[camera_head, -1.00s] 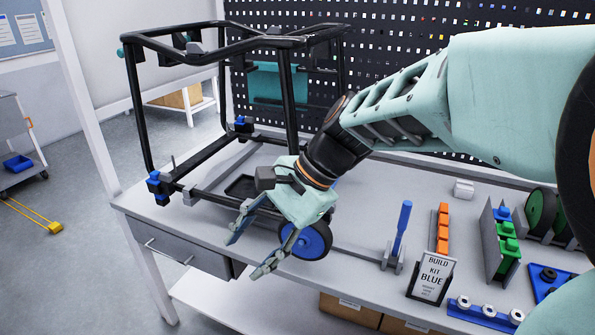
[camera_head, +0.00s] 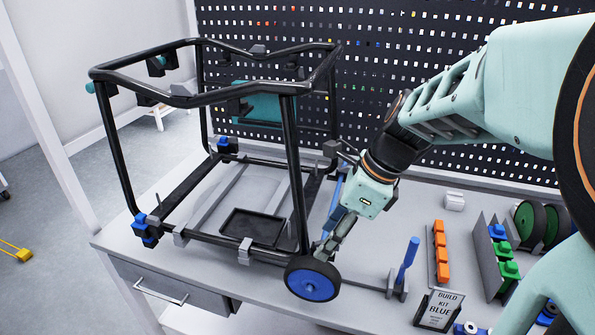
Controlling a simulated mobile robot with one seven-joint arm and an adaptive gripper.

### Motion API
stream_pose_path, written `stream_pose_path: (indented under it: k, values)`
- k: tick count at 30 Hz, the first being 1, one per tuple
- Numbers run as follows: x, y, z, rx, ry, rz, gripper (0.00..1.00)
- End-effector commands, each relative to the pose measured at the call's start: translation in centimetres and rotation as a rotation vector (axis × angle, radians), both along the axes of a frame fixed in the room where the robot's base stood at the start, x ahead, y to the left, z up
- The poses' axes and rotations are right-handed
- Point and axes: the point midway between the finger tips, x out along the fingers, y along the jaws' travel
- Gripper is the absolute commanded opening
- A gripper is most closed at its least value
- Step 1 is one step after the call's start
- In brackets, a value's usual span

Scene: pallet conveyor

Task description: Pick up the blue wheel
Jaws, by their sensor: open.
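The blue wheel (camera_head: 312,285), a black tyre with a blue hub, stands upright at the front edge of the workbench, near the front right corner of the black frame. My gripper (camera_head: 325,240) is open, with its fingers pointing down and to the left just above and behind the wheel. One fingertip overlaps the top of the tyre in the picture; I cannot tell if it touches. Nothing shows between the fingers.
The black tubular frame (camera_head: 291,165) stands close on the left, with a dark tray (camera_head: 252,227) inside its base. To the right are a blue-handled stand (camera_head: 408,262), orange blocks (camera_head: 440,250) and a "Build Kit Blue" sign (camera_head: 439,309).

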Motion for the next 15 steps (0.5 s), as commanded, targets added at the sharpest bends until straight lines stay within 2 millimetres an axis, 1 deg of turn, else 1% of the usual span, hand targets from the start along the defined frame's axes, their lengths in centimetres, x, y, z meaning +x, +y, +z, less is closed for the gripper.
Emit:
stream_pose_path:
  k: [1,3,6,13,15]
  values:
    - [0.0,0.4,-1.0,0.001,0.006,0.002,0.46]
    - [0.1,0.8,-2.1,0.001,0.006,0.004,0.46]
    - [0.3,1.3,-3.5,0.000,0.004,0.003,0.46]
    - [0.6,1.8,-5.1,0.001,0.003,0.002,0.46]
    - [0.7,1.9,-6.2,0.000,0.004,0.004,0.46]
